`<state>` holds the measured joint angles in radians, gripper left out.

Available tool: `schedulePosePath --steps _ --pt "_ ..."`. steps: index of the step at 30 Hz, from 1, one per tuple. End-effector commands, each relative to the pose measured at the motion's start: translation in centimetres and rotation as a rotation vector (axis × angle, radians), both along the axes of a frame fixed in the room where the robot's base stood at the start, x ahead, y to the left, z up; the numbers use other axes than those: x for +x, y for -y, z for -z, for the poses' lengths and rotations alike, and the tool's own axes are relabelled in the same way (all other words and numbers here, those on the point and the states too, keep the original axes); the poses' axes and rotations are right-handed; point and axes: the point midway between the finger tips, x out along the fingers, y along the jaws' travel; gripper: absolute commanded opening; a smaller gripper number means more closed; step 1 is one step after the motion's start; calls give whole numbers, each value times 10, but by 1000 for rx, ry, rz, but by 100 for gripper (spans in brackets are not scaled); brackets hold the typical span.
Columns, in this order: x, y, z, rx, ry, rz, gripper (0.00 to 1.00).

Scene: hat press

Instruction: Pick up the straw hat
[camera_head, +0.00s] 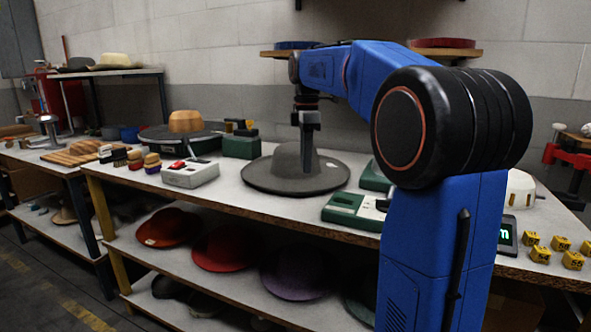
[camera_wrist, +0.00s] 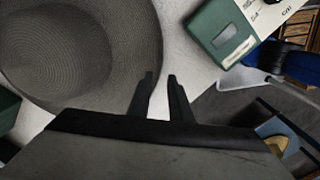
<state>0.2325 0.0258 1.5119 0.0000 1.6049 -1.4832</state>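A grey hat (camera_head: 268,172) with a wide round brim and a raised crown lies on the upper bench top. My gripper (camera_head: 307,168) points down and overlaps the crown in the head view. Contact with the hat cannot be told. A cream hat (camera_head: 115,60) sits on the raised shelf at left.
Green-and-white devices (camera_head: 352,211) stand right of the hat. A white box with a red switch (camera_head: 190,174) and a green box (camera_head: 241,146) stand left. Several felt hats, including a red one (camera_head: 224,249), lie on the lower shelf. Yellow blocks (camera_head: 560,243) sit at right.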

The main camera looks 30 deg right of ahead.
Motion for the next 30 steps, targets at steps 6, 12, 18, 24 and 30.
schedulePosePath --steps 6,12,18,24,30 --pt "0 0 22 0 0 0 19" --pt "0 0 35 0 0 0 19" --pt "1 1 63 0 -1 0 19" --pt "1 1 76 0 1 0 19" --pt "1 1 77 -1 2 0 19"
